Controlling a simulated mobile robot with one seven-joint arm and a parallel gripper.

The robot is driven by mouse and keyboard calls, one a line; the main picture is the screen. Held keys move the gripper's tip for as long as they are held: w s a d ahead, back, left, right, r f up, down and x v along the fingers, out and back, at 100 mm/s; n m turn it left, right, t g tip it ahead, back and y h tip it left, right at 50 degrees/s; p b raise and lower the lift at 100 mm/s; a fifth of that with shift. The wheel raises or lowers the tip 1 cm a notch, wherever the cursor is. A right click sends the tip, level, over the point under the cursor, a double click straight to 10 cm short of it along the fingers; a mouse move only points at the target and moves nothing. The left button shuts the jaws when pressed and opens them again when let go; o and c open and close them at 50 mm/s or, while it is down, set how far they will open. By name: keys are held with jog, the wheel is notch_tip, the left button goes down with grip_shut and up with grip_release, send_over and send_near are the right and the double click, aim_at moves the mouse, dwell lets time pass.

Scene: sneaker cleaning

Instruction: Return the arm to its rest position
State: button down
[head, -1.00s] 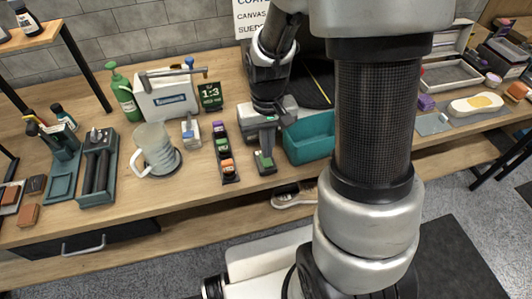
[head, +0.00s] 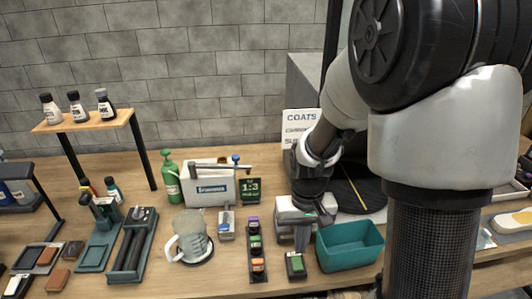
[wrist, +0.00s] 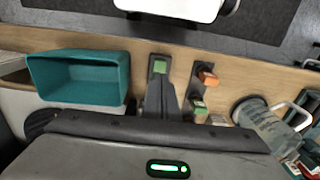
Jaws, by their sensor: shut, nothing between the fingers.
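My arm reaches over the workbench (head: 110,178), bent down at the wrist. My gripper (head: 301,246) points down between a row of small coloured bottles and a teal bin. Its fingers are together and empty; they also show in the wrist view (wrist: 160,90). A small dark block with a green top (head: 296,265) sits just beyond the fingertips in the picture; it also shows in the wrist view (wrist: 159,66). I cannot tell whether the fingers touch it.
The teal bin (head: 350,250) stands close right of my gripper. The bottle row (head: 257,250) and clear jug (head: 190,243) stand left. A white box (head: 210,187), green spray bottle (head: 171,180) and price-like sign (head: 250,190) stand behind. A raised shelf (head: 90,122) is further left.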

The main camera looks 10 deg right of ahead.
jog(key=s+r+t+p, duration=0.2)
jog(key=s+r, duration=0.2)
jog(key=r, duration=0.5)
jog(key=s+r+t+p, duration=0.1)
jog(key=s+r, duration=0.3)
jog(key=r, duration=0.5)
jog(key=s+r+t+p, duration=0.2)
jog(key=s+r, duration=0.1)
jog(key=r, duration=0.6)
jog(key=shift+s+r+t+p, duration=0.3)
jog(key=shift+s+r+p, duration=0.05)
jog(key=shift+s+p, duration=0.05)
jog(key=g+b, duration=0.6)
jog(key=b, duration=0.4)
send_over(297, 259)
notch_tip(297, 259, down, 20)
jog(key=shift+f, duration=0.2)
jog(key=shift+f, duration=0.1)
notch_tip(297, 259, down, 14)
jog(key=shift+r+b, duration=0.1)
jog(key=shift+b, duration=0.95)
